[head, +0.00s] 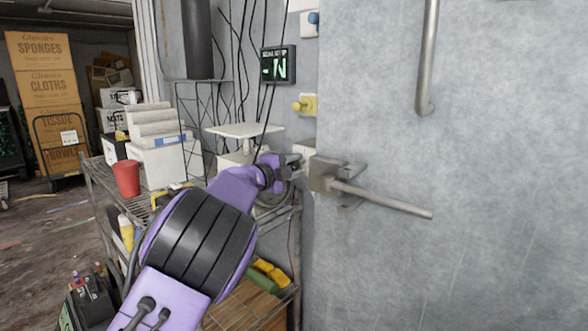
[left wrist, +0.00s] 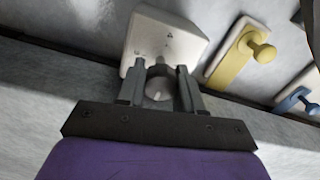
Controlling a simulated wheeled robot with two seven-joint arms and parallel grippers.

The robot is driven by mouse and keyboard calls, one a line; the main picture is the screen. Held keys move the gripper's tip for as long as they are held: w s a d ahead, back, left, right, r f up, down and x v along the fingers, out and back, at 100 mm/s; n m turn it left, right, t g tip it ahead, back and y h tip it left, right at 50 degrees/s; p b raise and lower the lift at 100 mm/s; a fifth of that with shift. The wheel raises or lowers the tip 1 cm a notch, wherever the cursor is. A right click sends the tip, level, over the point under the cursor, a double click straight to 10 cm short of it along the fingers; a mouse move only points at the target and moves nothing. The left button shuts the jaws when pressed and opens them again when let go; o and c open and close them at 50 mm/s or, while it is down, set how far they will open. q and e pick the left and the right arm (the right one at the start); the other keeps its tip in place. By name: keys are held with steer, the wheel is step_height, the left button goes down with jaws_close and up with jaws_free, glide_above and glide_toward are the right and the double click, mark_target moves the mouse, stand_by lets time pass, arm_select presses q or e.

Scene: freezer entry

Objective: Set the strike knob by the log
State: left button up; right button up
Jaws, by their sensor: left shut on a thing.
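In the left wrist view a pale round knob (left wrist: 158,88) stands out from a white wall plate (left wrist: 170,35). The fingers of my left gripper (left wrist: 160,92) are on either side of it and shut on it. In the head view my left gripper (head: 292,164) reaches to the wall beside the freezer door's latch and hides most of this knob; part of its white plate (head: 306,149) shows. A dark display (head: 278,65) with green marks hangs on the wall above. I see no readable log. My right gripper is not in view.
A yellow plate with a knob (head: 304,104) and a blue knob (head: 313,18) sit above on the same wall. A metal latch handle (head: 380,199) juts out to the right of my gripper. A wire shelf with a red cup (head: 126,178) stands left.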

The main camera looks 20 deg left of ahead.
arm_select(q)
steer(key=shift+f, duration=0.1)
steer(key=o, duration=1)
steer(key=shift+d, duration=0.15)
steer(key=shift+o, duration=0.2)
steer(key=shift+s, duration=0.25)
steer(key=b+v, duration=0.3)
steer(key=v, duration=0.7)
